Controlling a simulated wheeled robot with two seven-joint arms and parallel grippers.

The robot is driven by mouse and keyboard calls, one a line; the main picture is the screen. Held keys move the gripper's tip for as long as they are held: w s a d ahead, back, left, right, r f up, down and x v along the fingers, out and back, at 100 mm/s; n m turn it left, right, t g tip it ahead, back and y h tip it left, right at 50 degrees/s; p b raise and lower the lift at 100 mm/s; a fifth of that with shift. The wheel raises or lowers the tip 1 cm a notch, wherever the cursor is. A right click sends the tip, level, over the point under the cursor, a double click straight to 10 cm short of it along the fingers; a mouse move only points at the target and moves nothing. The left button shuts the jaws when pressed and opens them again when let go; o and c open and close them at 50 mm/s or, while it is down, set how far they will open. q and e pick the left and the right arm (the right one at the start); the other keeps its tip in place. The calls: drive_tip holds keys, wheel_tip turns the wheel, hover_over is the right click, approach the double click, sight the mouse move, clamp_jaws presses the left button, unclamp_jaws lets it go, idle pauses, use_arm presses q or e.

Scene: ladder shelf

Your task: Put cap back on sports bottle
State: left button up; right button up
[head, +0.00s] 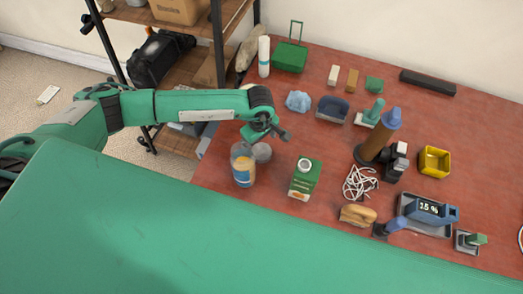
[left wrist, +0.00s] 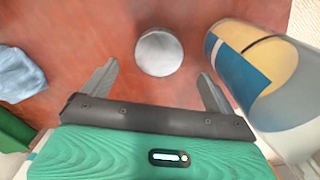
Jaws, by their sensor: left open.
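The sports bottle (head: 243,166) stands on the red table near its front left edge, with a blue, white and yellow pattern. It also shows large at the right of the left wrist view (left wrist: 240,70). A round grey cap (head: 262,153) lies on the table just right of the bottle, apart from it. In the left wrist view the cap (left wrist: 159,52) is beyond and between the fingertips. My left gripper (head: 265,134) is open and empty, above and behind the cap; its fingers (left wrist: 158,75) do not touch it. My right gripper is not in view.
A green and white carton (head: 305,179) stands right of the cap. A crumpled blue cloth (head: 298,101) and a blue-grey bin (head: 332,109) are behind. A white cable (head: 360,183) and sandwich (head: 357,215) lie further right. A ladder shelf (head: 195,70) stands left of the table.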

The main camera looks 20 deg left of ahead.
sight(260, 150)
use_arm(q)
drive_tip(key=shift+f, duration=0.15)
wheel_tip(260, 150, down, 4)
drive_tip(key=shift+w+f+p, duration=0.1)
drive_tip(key=shift+p, duration=1.1)
drive_tip(key=shift+f, duration=0.35)
drive_tip(key=c, duration=1.1)
